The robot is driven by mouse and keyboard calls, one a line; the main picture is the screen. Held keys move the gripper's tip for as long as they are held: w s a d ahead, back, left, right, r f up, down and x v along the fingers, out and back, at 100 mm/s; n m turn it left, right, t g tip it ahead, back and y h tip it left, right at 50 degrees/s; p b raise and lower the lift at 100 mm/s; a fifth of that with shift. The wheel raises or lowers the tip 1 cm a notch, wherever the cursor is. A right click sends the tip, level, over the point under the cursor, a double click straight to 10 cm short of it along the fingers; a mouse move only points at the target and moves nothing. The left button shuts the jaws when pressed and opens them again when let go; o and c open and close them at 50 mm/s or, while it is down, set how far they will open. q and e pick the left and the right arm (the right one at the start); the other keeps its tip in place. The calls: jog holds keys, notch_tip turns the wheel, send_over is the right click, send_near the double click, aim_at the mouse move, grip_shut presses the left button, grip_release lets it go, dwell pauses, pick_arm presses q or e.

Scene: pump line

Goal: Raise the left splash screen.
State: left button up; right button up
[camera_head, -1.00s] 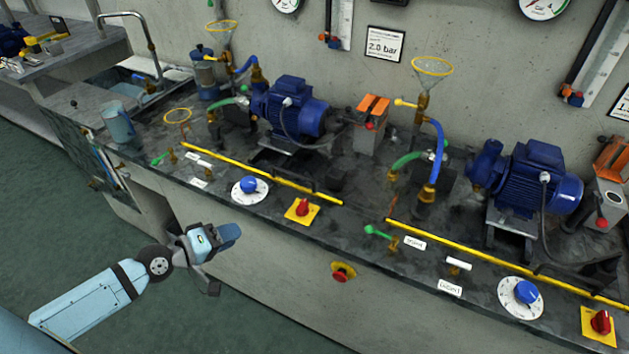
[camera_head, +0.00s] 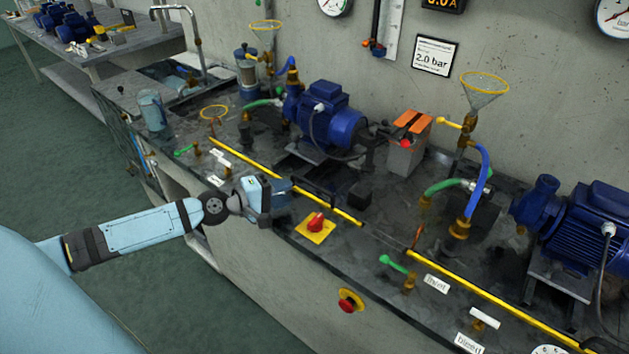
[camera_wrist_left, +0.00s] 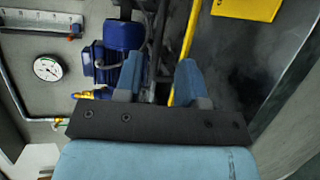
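The left splash screen's sheet is hard to make out. A yellow edge bar (camera_head: 240,158) runs along the left bench station, with a dark handle-like bar (camera_head: 318,192) beside it, before the left blue pump (camera_head: 330,120). My left gripper (camera_head: 288,186) is over the bench's front edge, close to the yellow bar, and covers the blue knob's place. In the left wrist view its two blue fingers (camera_wrist_left: 159,82) are apart, with nothing clearly held. The yellow bar (camera_wrist_left: 187,50) and dark bars show beyond them; contact cannot be told. My right gripper is not in view.
A red switch on a yellow plate (camera_head: 315,226) sits right of my gripper. A red stop button (camera_head: 348,302) is on the bench front. A jug (camera_head: 152,110) and a green-handled valve (camera_head: 186,150) stand left. The floor in front is free.

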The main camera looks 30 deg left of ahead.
aim_at(312, 186)
pick_arm(q)
jog(key=p+x, duration=0.2)
jog(key=x, duration=0.6)
jog(key=shift+w+d+f, duration=0.1)
jog(key=shift+w+d, duration=0.15)
jog(key=shift+w, duration=0.05)
grip_shut()
